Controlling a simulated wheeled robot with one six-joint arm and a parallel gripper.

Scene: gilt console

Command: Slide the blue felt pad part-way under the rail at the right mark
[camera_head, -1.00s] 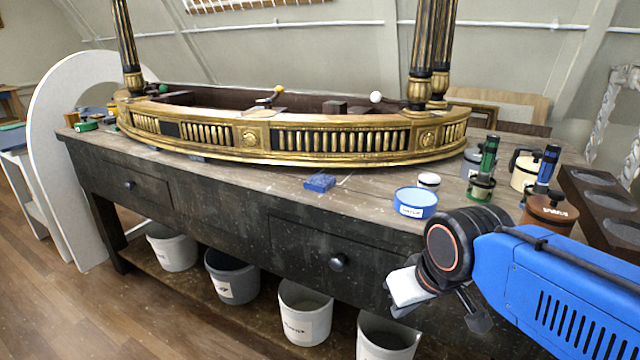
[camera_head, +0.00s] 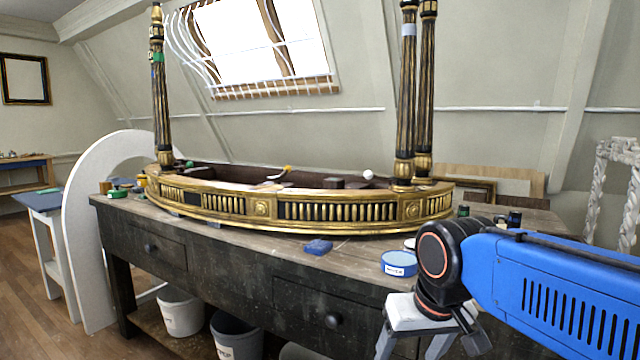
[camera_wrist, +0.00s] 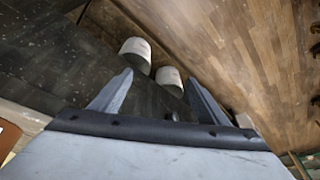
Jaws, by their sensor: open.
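The blue felt pad (camera_head: 318,247) lies on the bench top (camera_head: 345,257) near its front edge, in front of the gilt rail (camera_head: 300,212) and apart from it. The rail is the curved, gold front of the console. I cannot clearly make out the right mark on the bench. My gripper (camera_head: 412,346) is in front of the bench, to the right of the pad and lower than it, fingers pointing down. It is open and empty. In the wrist view, its two fingers (camera_wrist: 158,82) stand apart, and the pad is not in view.
A blue-labelled tin (camera_head: 399,263) stands on the bench right of the pad, close behind my arm. A drawer knob (camera_head: 333,320) juts from the bench front. White buckets (camera_head: 181,313) stand on the shelf below. The bench between pad and rail is clear.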

